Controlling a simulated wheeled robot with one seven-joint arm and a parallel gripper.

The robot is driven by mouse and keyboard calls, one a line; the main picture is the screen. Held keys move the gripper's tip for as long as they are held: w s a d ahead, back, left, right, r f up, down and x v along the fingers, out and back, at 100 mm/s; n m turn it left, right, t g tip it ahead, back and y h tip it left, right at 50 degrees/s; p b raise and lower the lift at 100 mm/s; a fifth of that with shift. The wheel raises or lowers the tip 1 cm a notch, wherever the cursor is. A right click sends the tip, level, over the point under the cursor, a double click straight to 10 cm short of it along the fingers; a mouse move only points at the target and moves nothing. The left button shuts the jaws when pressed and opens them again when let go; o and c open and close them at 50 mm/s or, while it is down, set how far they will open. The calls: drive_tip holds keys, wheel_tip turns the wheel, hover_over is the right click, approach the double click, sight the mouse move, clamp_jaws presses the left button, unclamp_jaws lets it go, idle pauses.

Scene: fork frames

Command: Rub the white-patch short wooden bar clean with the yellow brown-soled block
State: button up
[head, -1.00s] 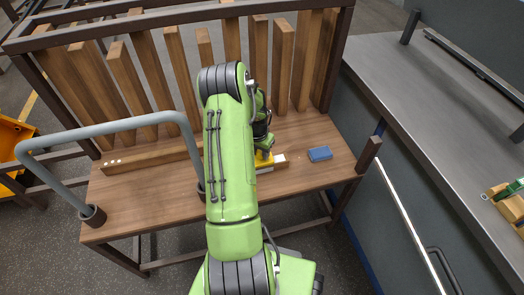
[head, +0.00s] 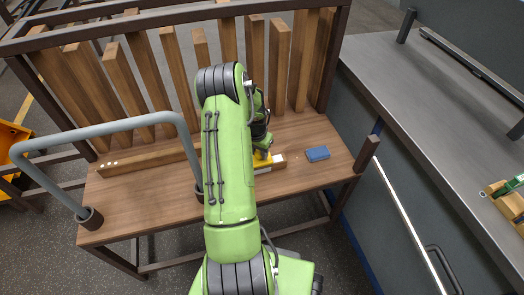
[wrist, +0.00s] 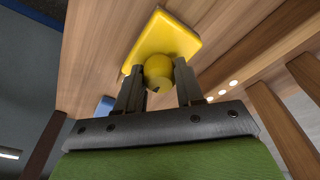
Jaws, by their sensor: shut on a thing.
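The short wooden bar (head: 270,167) lies on the wooden bench, partly hidden behind my arm. A white patch (head: 279,158) shows at its right end, and a paler strip shows on its front side below the yellow block. The yellow block (head: 262,159) is at the bar's top, left of the white patch. The wrist view shows its yellow upper side and round knob (wrist: 160,68). My gripper (wrist: 158,82) is shut on this knob. The block's brown sole is hidden, so I cannot tell whether it touches the bar.
A blue block (head: 317,153) lies right of the bar. A longer bar with white dots (head: 140,163) lies to the left. A grey tube handle (head: 110,127) rises at the bench's left, and upright slats stand behind. The bench front is clear.

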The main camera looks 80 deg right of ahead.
drive_tip(key=shift+w+a+f, duration=0.15)
drive_tip(key=shift+a, duration=0.05)
drive_tip(key=shift+s+d, duration=0.45)
drive_tip(key=shift+s, duration=0.25)
drive_tip(key=shift+w+a+r, duration=0.25)
drive_tip(key=shift+w+a, duration=0.1)
drive_tip(key=shift+w, duration=0.3)
drive_tip(key=shift+s+d+f+b, duration=0.15)
drive_tip(key=shift+s+d+b, duration=0.3)
drive_tip(key=shift+s, duration=0.3)
